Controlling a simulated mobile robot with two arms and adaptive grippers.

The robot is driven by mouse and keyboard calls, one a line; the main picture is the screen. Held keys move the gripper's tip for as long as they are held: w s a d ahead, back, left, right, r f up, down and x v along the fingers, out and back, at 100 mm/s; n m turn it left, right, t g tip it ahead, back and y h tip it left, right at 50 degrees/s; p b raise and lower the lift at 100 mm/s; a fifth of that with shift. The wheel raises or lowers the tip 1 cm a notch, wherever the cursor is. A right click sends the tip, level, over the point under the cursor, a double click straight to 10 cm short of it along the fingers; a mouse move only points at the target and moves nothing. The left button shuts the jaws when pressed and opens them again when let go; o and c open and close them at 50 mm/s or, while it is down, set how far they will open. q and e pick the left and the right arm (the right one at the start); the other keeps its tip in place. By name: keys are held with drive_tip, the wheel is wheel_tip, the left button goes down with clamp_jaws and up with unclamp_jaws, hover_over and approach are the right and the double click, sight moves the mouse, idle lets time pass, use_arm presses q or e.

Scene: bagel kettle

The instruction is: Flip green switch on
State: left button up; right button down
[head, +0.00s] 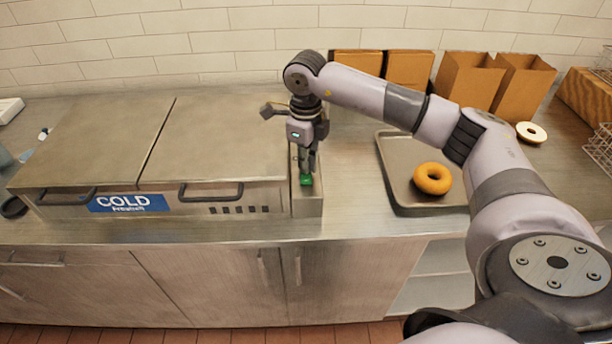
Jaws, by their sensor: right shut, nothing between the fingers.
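The green switch (306,180) is on the narrow steel panel (308,207) at the right end of the cold unit. My right gripper (308,168) points down just above it, shut and empty. Its fingertips cover part of the switch, and I cannot tell whether they touch it. I cannot tell from this view whether the switch is on or off. My left gripper is not in view.
The cold unit (220,140) has two closed lids with handles. To the right are a tray (399,190) with a bagel (432,178), several paper bags (468,82) and a bagel half (531,132). Counter space between panel and tray is clear.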

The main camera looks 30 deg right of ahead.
drive_tip(key=shift+f, duration=0.3)
drive_tip(key=shift+r+p, duration=2.1)
drive_tip(key=shift+r, duration=1.5)
